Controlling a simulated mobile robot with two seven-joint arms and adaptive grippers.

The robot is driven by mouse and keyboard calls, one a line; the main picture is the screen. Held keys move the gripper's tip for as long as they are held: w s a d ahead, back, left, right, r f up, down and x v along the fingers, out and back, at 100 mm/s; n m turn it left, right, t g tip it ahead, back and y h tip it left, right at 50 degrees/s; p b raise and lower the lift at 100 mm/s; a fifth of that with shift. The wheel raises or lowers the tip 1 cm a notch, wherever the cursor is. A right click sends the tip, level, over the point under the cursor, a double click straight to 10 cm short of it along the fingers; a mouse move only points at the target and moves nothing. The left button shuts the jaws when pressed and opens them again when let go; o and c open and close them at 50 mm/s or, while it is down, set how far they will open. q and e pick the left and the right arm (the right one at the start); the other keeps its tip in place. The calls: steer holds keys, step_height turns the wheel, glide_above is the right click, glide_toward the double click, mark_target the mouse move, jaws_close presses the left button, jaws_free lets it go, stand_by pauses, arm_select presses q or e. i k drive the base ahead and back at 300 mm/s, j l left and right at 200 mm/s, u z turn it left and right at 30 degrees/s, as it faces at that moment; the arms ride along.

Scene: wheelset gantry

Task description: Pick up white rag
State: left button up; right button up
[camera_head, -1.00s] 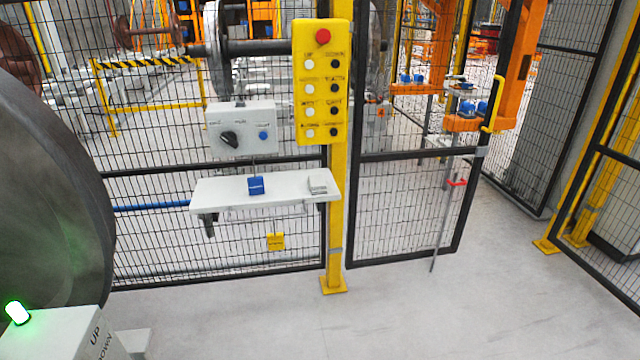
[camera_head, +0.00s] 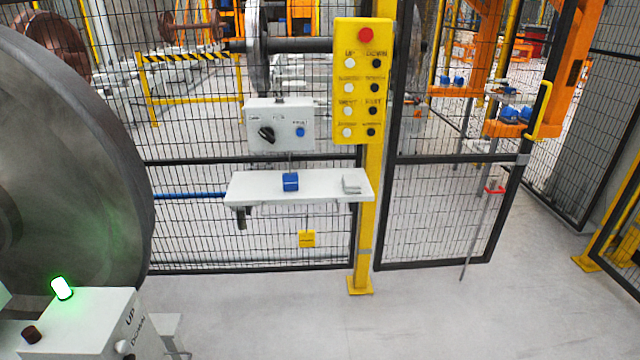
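A small folded white rag (camera_head: 352,184) lies on the right end of a white shelf (camera_head: 262,187) fixed to the mesh fence. A blue block-like object (camera_head: 290,182) sits on the same shelf, left of the rag. Neither of my grippers shows in the head view.
A yellow button panel (camera_head: 362,82) on a yellow post and a grey switch box (camera_head: 279,125) are above the shelf. A large grey wheel (camera_head: 75,170) and a white control box (camera_head: 95,320) stand at the left. The floor (camera_head: 420,315) before the fence is clear.

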mark_target(350, 183)
steer(key=i+l+u, duration=0.25)
steer(key=u, duration=0.15)
steer(key=i+l+u, duration=0.15)
steer(key=l+u, duration=0.25)
steer(key=i+l+u, duration=0.1)
steer(key=l, duration=0.2)
steer(key=i+l+u, duration=0.1)
steer(key=l, duration=0.2)
steer(key=i+l+u, duration=0.15)
steer(key=l, duration=0.15)
steer(key=i+l, duration=0.1)
steer(key=l, duration=0.55)
steer(key=i+l+u, duration=0.1)
steer(key=l, duration=0.55)
steer(key=i+l, duration=0.15)
steer(key=l, duration=0.5)
steer(key=u, duration=0.05)
